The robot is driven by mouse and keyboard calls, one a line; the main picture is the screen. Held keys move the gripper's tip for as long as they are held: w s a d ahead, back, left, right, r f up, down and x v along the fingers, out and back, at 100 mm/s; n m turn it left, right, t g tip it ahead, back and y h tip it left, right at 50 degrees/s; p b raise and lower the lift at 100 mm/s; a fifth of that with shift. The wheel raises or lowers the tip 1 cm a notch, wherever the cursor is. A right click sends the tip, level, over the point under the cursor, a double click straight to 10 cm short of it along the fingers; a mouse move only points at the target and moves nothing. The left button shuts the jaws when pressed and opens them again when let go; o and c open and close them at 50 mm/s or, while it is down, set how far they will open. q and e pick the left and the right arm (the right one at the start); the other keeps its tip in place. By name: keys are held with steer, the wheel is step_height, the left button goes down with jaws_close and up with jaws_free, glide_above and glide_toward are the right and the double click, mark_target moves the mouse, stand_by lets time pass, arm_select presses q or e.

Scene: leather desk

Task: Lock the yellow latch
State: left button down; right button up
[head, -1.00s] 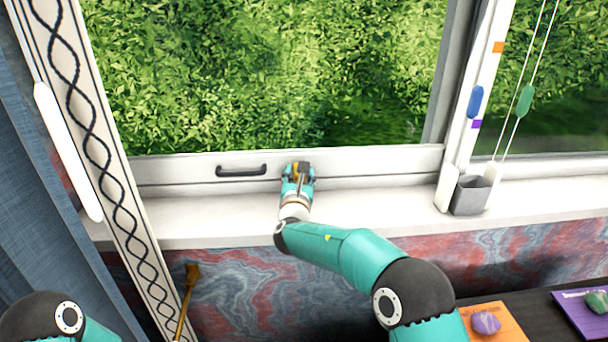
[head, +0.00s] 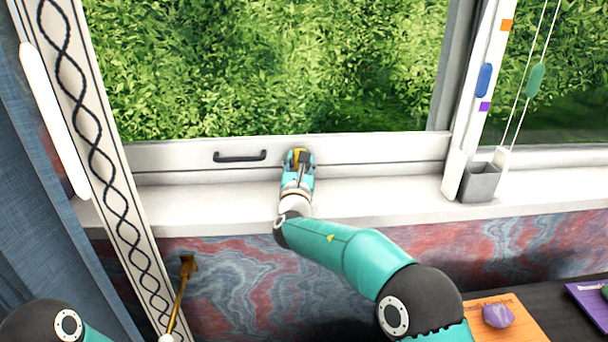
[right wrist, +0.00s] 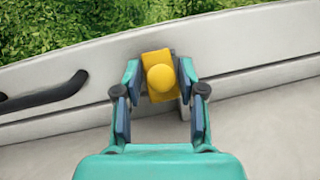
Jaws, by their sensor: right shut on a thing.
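The yellow latch (head: 294,155) sits on the white lower rail of the window, right of the dark handle. In the right wrist view the latch (right wrist: 160,77) shows as a yellow block with a round knob, upright or nearly so. My right gripper (right wrist: 161,88) has one finger on each side of the latch and is shut on it. In the head view the right gripper (head: 300,160) reaches over the sill to the rail and partly hides the latch. My left gripper is out of view; only part of that arm shows at the bottom left.
The dark handle (head: 240,156) is on the same rail. A grey box (head: 480,182) stands at the sill's right, below cords with blue and green pulls. A patterned strip (head: 95,150) and blue curtain are at left. The white sill (head: 385,195) is otherwise clear.

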steer(key=shift+d, duration=0.15)
steer(key=shift+f, duration=0.1)
steer(key=o, duration=0.8)
steer(key=s, duration=0.4)
steer(key=s+a+f, duration=0.1)
steer(key=s, duration=0.6)
steer(key=shift+s+a+f, duration=0.3)
steer(key=shift+s+a, duration=0.05)
steer(key=shift+a, duration=0.05)
